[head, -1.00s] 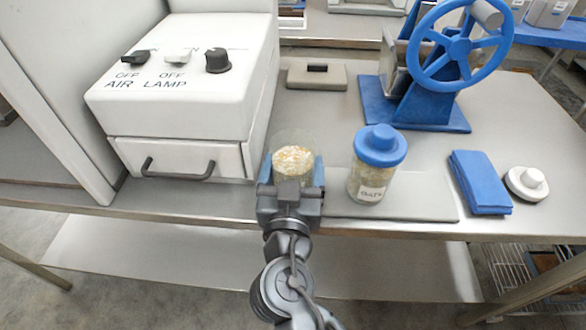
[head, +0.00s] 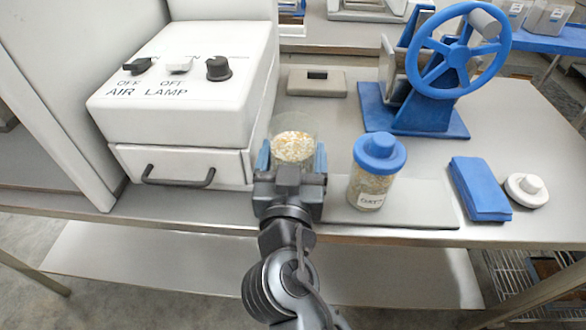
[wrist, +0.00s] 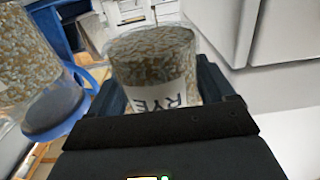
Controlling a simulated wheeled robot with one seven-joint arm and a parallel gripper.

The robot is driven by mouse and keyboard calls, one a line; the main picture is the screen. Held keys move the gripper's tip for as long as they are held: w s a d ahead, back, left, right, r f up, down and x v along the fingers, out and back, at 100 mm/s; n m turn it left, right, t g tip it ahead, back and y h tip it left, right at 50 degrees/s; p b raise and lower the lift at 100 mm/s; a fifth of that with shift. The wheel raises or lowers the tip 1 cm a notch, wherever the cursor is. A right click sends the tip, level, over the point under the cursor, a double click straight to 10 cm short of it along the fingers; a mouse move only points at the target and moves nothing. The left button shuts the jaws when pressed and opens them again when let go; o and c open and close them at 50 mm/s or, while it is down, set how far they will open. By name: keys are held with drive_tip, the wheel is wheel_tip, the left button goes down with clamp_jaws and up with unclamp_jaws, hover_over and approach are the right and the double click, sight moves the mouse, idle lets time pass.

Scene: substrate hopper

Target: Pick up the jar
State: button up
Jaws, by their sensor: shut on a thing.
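An open clear jar (head: 293,148) of pale grain stands between the fingers of my gripper (head: 291,160) near the table's front edge. My gripper is shut on it, one blue finger on each side. In the wrist view the jar (wrist: 155,62) shows a white label reading "RYE", upside down, between the fingers (wrist: 168,85). The front of the jar is hidden by my gripper in the head view. A second jar (head: 373,185) with a blue lid and a label that looks like "OATS" stands to the right, apart from my gripper.
A white cabinet unit with knobs and a drawer (head: 185,165) is close on the left. A blue handwheel device (head: 415,110) stands at the back right. A blue cloth (head: 480,188) and a white knobbed lid (head: 527,188) lie at the right. A grey mat (head: 420,207) lies under the lidded jar.

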wheel_tip(320, 180, up, 13)
drive_tip(key=shift+w+r, duration=0.1)
idle(0.4)
